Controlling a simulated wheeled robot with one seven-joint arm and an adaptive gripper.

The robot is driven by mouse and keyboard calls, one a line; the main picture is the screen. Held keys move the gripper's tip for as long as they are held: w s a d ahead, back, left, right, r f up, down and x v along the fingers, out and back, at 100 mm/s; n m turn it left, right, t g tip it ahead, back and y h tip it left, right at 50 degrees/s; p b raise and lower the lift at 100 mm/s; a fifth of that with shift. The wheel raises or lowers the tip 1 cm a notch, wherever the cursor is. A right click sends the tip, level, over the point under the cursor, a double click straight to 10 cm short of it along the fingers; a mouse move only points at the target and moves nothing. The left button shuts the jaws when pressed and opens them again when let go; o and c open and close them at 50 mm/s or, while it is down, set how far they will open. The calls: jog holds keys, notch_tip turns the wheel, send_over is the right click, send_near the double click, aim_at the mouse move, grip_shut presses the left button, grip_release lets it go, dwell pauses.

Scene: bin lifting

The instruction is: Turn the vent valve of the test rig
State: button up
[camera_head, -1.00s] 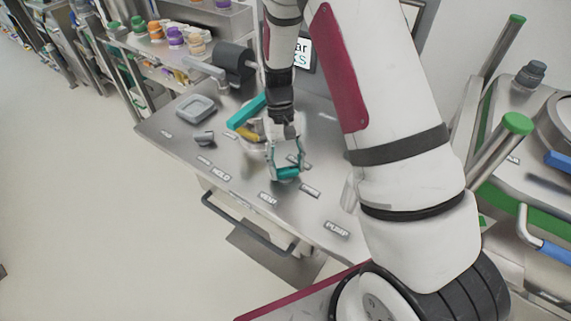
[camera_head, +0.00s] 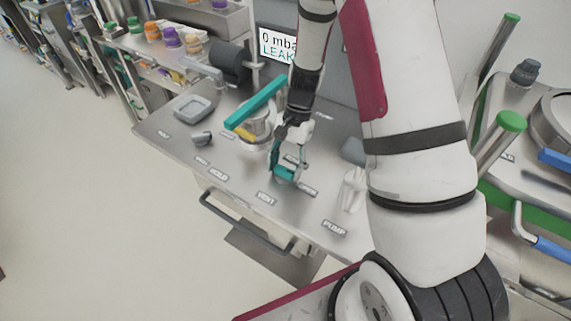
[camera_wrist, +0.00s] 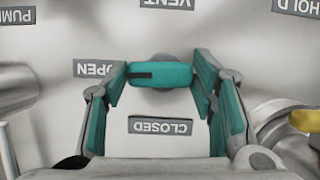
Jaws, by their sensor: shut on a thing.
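The vent valve's teal handle (camera_wrist: 160,74) has a black mark at its left end in the wrist view, on the side of the OPEN label (camera_wrist: 95,69). The CLOSED label (camera_wrist: 160,126) lies below it in that view, and the VENT label (camera_wrist: 168,3) above it. My gripper (camera_wrist: 160,75) is shut on the handle, one teal-padded fingertip at each end. In the head view my gripper (camera_head: 285,170) is low over the steel bench top (camera_head: 225,180), behind the VENT label (camera_head: 265,198). The handle is partly hidden by the fingers there.
A chamber (camera_head: 258,122) with a long teal bar (camera_head: 255,102) and a yellow part stands behind my gripper. The screen (camera_head: 278,46) shows "0 mba" and "LEAK", partly covered by my arm.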

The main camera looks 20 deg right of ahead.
jog(key=shift+m, duration=0.4)
jog(key=o, duration=1.1)
jog(key=shift+o, duration=0.2)
jog(key=v, duration=1.2)
jog(key=shift+s, duration=0.2)
jog(key=shift+d, duration=0.1)
